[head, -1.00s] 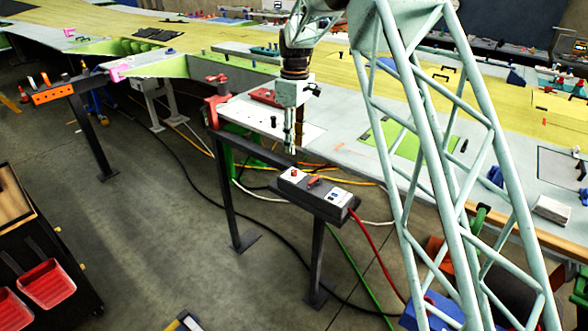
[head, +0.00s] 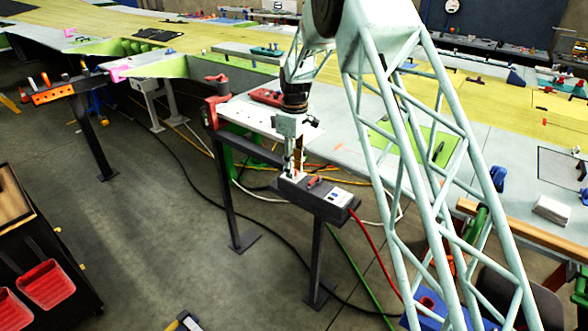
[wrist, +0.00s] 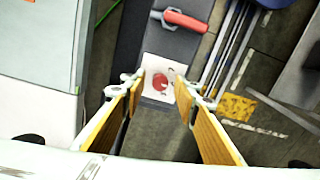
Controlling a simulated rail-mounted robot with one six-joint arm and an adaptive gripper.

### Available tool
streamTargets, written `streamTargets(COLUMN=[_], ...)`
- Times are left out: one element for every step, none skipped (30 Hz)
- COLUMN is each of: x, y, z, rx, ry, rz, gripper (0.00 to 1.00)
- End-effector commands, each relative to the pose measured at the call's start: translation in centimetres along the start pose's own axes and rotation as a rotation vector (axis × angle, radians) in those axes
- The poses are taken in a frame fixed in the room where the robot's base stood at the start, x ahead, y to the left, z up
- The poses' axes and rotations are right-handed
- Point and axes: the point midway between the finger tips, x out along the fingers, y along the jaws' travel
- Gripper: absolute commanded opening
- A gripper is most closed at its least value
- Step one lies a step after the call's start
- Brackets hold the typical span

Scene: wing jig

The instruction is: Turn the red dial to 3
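The red dial (wrist: 158,82) sits on a white plate (wrist: 158,68) at one end of the dark control box. In the wrist view it lies between my gripper's (wrist: 161,84) two fingers, with a gap on each side. The fingers are open and hold nothing. In the head view my gripper (head: 292,174) points down at the left end of the control box (head: 325,208) and hides the dial. I cannot tell whether the fingertips are level with the dial or just above it.
A red lever (head: 314,182) is on the same box, beside the dial; it also shows in the wrist view (wrist: 185,20). A white panel with blue switches (head: 336,196) is at the right end. A red cable (head: 366,232) hangs from the box. The wing jig table stands behind.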

Motion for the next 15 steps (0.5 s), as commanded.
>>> streamTargets(x=[0.14, 0.19, 0.22, 0.24, 0.25, 0.25, 0.25, 0.25, 0.25, 0.25, 0.25, 0.25, 0.25, 0.25, 0.25], y=[-0.01, -0.01, -0.01, -0.01, -0.01, -0.01, -0.01, -0.02, -0.02, -0.02, -0.02, -0.02, -0.02, -0.02, -0.02], z=[0.01, 0.01, 0.01, 0.01, 0.01, 0.01, 0.01, 0.01, 0.01, 0.02, 0.02, 0.02, 0.02, 0.02, 0.02], rx=[0.0, 0.0, 0.0, 0.0, 0.0, 0.0, 0.0, 0.0, 0.0, 0.0, 0.0, 0.0, 0.0, 0.0, 0.0], ry=[0.0, 0.0, 0.0, 0.0, 0.0, 0.0, 0.0, 0.0, 0.0, 0.0, 0.0, 0.0, 0.0, -0.001, -0.001], rz=[0.0, 0.0, 0.0, 0.0, 0.0, 0.0, 0.0, 0.0, 0.0, 0.0, 0.0, 0.0, -0.001, -0.001, -0.001], gripper=[0.28, 0.28, 0.28, 0.28, 0.28, 0.28, 0.28, 0.28, 0.28, 0.28, 0.27, 0.24, 0.21, 0.18, 0.15])
